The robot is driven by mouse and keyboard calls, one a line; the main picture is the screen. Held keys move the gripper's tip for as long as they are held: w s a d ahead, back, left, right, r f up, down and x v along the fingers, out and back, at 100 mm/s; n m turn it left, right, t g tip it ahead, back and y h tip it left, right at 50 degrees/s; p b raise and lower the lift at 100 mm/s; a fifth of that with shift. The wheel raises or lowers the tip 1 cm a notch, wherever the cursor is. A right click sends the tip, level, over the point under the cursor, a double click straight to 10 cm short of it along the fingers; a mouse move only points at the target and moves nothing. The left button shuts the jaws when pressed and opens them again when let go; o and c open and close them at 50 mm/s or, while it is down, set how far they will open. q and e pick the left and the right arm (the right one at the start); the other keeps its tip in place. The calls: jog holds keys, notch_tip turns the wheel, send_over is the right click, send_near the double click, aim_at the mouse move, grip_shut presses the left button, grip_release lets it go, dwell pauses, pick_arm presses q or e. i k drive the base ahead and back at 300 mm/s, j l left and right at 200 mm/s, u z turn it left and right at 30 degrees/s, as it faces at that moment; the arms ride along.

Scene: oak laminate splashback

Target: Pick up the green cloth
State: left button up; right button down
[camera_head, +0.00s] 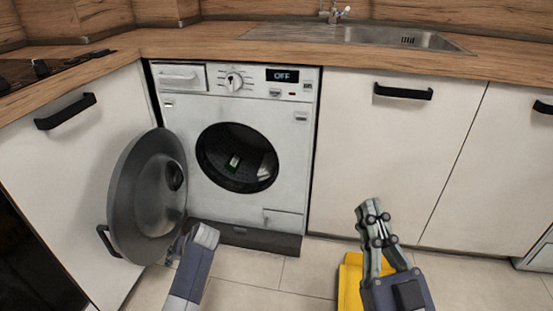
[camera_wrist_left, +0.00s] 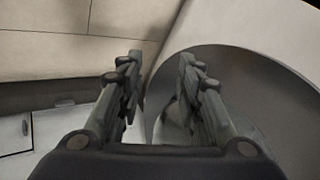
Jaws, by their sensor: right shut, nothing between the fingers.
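The washing machine (camera_head: 218,205) has its round door (camera_head: 140,190) swung open to the left. Inside the dark drum (camera_head: 225,135) lies a small green and white patch (camera_head: 233,161), which looks like the green cloth; a pale patch (camera_head: 266,168) lies to its right. My left gripper (camera_head: 178,242) is low beside the door's right edge, outside the drum, largely hidden by its own wrist. In the left wrist view its two fingers (camera_wrist_left: 158,75) are apart with nothing held between them. My right gripper (camera_head: 372,208) is shut and empty, in front of the white cupboard right of the machine.
A yellow object (camera_head: 350,282) stands on the floor behind my right gripper, partly hidden. The worktop (camera_head: 200,45) holds a sink (camera_head: 365,37) with a tap. The door handle (camera_head: 108,240) sticks out at left. Tiled floor (camera_head: 265,270) is clear between my arms.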

aim_at(233, 165)
jog(key=i+j+z, duration=0.35)
jog(key=i+j, duration=0.2)
jog(key=i+j+z, duration=0.4)
jog(key=i+j, duration=0.45)
jog(key=i, duration=0.1)
